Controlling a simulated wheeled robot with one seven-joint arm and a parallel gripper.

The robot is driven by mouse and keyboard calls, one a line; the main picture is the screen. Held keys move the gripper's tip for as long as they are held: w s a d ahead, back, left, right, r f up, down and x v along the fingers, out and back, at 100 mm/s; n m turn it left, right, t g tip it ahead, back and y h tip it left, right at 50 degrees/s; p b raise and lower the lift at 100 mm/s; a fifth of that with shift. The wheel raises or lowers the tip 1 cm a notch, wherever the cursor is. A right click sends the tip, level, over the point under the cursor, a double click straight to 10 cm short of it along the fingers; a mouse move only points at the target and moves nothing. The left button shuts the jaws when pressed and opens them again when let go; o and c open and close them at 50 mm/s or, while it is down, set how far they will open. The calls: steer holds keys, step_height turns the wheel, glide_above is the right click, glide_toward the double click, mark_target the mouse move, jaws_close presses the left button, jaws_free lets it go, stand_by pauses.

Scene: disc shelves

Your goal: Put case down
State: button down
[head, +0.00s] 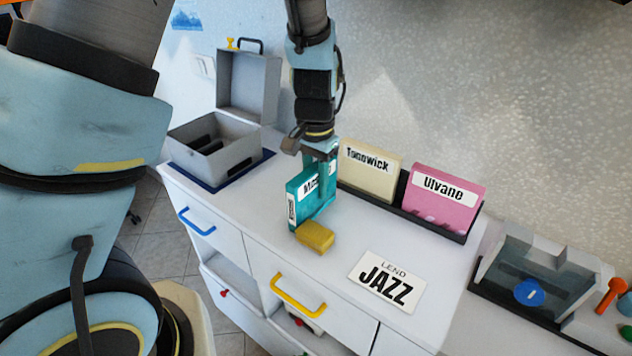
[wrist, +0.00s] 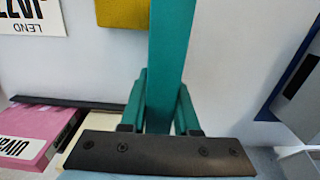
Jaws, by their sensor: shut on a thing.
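The teal case (head: 302,199) has a white label starting with "M", partly hidden by my gripper's finger. My gripper (head: 321,175) is shut on its upper part, and the case is upright over the white cabinet top. In the wrist view the teal case (wrist: 167,65) runs away from between the two teal fingers (wrist: 162,112). Whether its lower edge touches the cabinet top I cannot tell. A yellow block (head: 315,236) lies right by the case's lower right end and also shows in the wrist view (wrist: 122,12).
A dark rack (head: 425,221) holds a cream "Tonnwick" case (head: 369,170) and a pink "Ulvane" case (head: 444,194). A "LEND JAZZ" card (head: 387,281) lies in front. An open grey box (head: 215,160) stands left on a blue mat (head: 207,187). A clear-lidded box (head: 530,275) is at right.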

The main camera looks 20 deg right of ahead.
steer(key=shift+f, duration=0.15)
steer(key=c, duration=0.6)
jaws_free()
steer(key=shift+c, duration=0.2)
step_height(320, 180, up, 12)
steer(key=shift+r+b, duration=0.2)
steer(key=shift+b, duration=0.4)
steer(key=w+a+f+n, duration=0.1)
steer(key=a+n, duration=0.4)
steer(key=a, duration=0.9)
steer(key=w+a+f+n+t, duration=0.1)
steer(key=a+f+n, duration=0.3)
steer(key=a, duration=1.1)
steer(key=shift+w+a+n+t, duration=0.3)
steer(key=shift+w+n, duration=0.2)
steer(key=shift+n, duration=0.5)
